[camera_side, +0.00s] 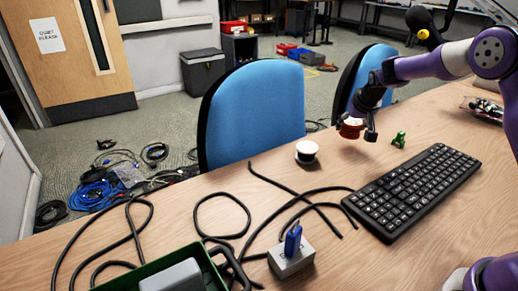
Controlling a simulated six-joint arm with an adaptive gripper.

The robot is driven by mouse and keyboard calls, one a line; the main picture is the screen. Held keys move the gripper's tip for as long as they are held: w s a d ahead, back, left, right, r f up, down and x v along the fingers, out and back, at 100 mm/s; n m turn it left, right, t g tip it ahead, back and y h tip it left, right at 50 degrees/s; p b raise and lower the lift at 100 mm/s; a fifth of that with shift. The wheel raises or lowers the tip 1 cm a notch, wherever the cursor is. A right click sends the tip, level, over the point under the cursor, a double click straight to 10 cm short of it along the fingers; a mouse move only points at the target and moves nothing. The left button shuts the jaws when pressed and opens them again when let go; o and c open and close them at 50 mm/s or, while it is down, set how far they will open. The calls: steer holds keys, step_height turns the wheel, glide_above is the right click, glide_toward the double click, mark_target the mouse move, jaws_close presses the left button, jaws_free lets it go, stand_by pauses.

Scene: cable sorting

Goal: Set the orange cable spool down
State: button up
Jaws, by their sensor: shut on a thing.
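The orange cable spool (351,128) is between the fingers of my gripper (357,130), at the far side of the wooden table. My gripper is shut on it and points downward. A shadow lies on the table below and the spool appears held a little above the surface. The fingers hide part of its sides. To its left, apart from it, a white and black spool (306,152) stands on the table.
A small green object (399,140) sits close to the right of my gripper. A black keyboard (414,190) lies in front of it. Black cables (290,205), a grey box with a blue connector (291,258) and a green bin (118,283) occupy the left and front. Blue chairs (254,115) stand behind the table.

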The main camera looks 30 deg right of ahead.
mark_target(349, 137)
steer(key=shift+f, duration=2)
steer(key=shift+f, duration=0.2)
steer(key=o, duration=1.2)
steer(key=shift+o, duration=0.2)
steer(key=shift+r, duration=0.1)
